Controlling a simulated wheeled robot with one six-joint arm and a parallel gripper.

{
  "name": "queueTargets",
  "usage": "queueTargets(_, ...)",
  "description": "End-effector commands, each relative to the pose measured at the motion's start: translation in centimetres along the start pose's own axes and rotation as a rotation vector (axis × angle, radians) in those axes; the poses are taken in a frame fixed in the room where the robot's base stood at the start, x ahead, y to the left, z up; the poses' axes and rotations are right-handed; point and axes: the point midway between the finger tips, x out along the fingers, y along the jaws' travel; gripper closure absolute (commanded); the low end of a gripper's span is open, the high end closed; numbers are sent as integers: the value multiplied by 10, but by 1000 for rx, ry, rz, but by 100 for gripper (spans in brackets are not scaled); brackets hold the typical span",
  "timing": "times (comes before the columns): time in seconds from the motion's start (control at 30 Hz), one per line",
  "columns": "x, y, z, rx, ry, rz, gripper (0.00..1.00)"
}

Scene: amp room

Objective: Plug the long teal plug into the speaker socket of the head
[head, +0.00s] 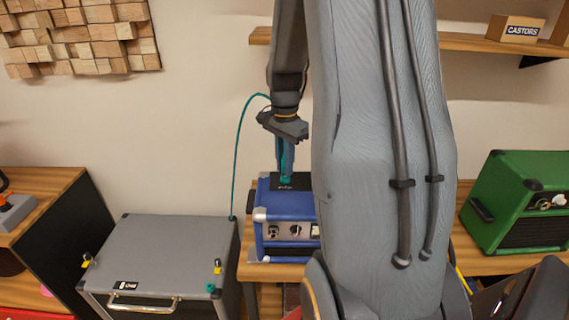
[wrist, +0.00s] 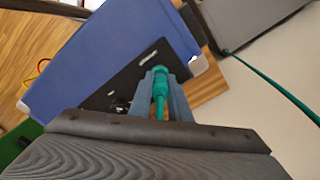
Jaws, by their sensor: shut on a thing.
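The blue head (head: 288,207) stands on a wooden table, with a black panel (head: 300,184) on its top. In the wrist view the black panel (wrist: 120,78) carries white markings and a dark socket-like part at its lower left. My gripper (head: 285,168) points down over this panel and is shut on the teal plug (wrist: 160,84). The plug's lower end (head: 285,181) is at or just above the panel. I cannot tell whether it is in a socket, as its tip is hidden. Its teal cable (head: 237,140) arcs left and down to the grey cabinet (head: 165,240).
The grey cabinet has small yellow-and-black pieces (head: 217,266) and a teal piece (head: 211,287) on top. A green amp (head: 520,203) stands at the right. A wall shelf (head: 480,46) is behind my arm, which hides the middle of the table.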

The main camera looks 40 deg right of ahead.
Motion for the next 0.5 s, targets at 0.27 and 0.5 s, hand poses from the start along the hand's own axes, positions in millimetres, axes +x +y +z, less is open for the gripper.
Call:
queueTargets(0.27, 3, 0, 0, 0, 0, 0, 100)
queueTargets(0.5, 3, 0, 0, 0, 0, 0, 67)
